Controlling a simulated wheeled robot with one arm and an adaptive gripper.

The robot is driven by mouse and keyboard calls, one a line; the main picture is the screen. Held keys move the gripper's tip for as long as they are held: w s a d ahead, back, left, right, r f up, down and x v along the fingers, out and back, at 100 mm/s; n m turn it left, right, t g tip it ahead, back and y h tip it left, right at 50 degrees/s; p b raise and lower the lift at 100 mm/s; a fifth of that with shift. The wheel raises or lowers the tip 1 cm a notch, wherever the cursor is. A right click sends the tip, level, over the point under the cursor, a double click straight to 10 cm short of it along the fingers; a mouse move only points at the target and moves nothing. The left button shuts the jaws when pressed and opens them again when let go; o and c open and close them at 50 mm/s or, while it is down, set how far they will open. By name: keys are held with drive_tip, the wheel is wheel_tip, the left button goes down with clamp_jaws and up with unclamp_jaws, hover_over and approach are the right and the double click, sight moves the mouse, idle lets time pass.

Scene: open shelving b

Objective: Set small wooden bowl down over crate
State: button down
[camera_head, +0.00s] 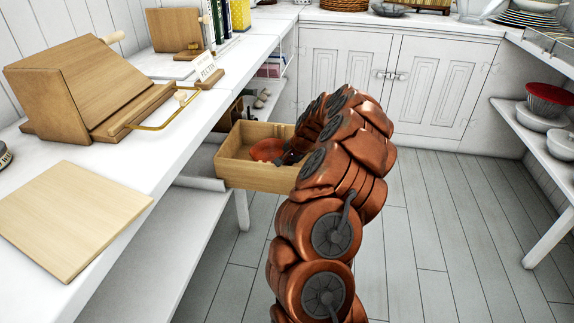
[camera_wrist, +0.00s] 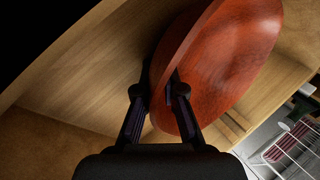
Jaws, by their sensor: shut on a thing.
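The small wooden bowl (camera_head: 266,150) is reddish-brown and shows inside the outline of the light wooden crate (camera_head: 252,176) in the head view. In the wrist view the bowl (camera_wrist: 228,60) is tilted, and my gripper (camera_wrist: 164,92) is shut on its rim, one finger on each side of the wall. The crate's pale wooden boards (camera_wrist: 90,60) lie close behind the bowl. My gripper (camera_head: 286,157) is mostly hidden by my arm in the head view. I cannot tell whether the bowl touches the crate floor.
The crate juts out beside the white counter (camera_head: 165,130), over the floor. A wooden board (camera_head: 70,215) and a wooden book stand (camera_head: 85,85) are on the counter. At the right, a shelf holds a red bowl (camera_head: 549,98) and grey bowls. The grey plank floor (camera_head: 430,220) is clear.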

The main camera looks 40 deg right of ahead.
drive_tip(key=c, duration=1.3)
unclamp_jaws()
drive_tip(key=shift+o, duration=0.2)
drive_tip(key=p+v, duration=0.3)
drive_tip(key=v, duration=0.9)
drive_tip(key=shift+s, duration=0.1)
